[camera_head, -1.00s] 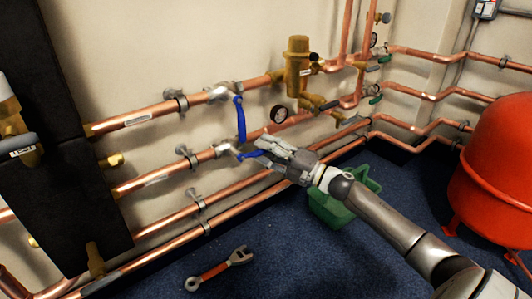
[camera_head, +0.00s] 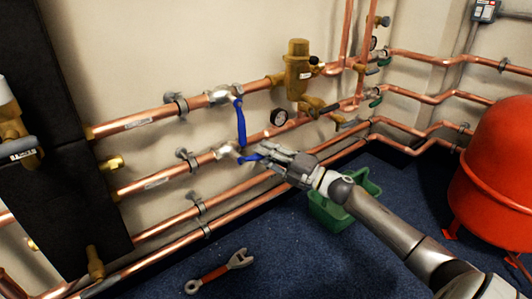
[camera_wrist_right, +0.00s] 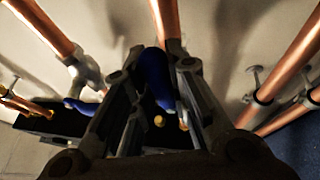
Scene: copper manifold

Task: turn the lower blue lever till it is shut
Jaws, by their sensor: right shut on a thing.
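The lower blue lever (camera_head: 247,159) sits on a silver valve body (camera_head: 226,150) on the second copper pipe from the top. It points right and slightly toward me, nearly level in the head view. My right gripper (camera_head: 264,153) is shut on its free end, which is partly hidden by the fingers. In the right wrist view, the lower blue lever (camera_wrist_right: 156,78) shows between the two fingers. The upper blue lever (camera_head: 240,122) hangs down from the valve on the pipe above, close to the lower one. My left gripper is out of view.
Several copper pipes run along the wall. A green crate (camera_head: 331,217) stands under my right arm. A wrench (camera_head: 218,271) lies on the blue floor. A red tank (camera_head: 495,170) is at right.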

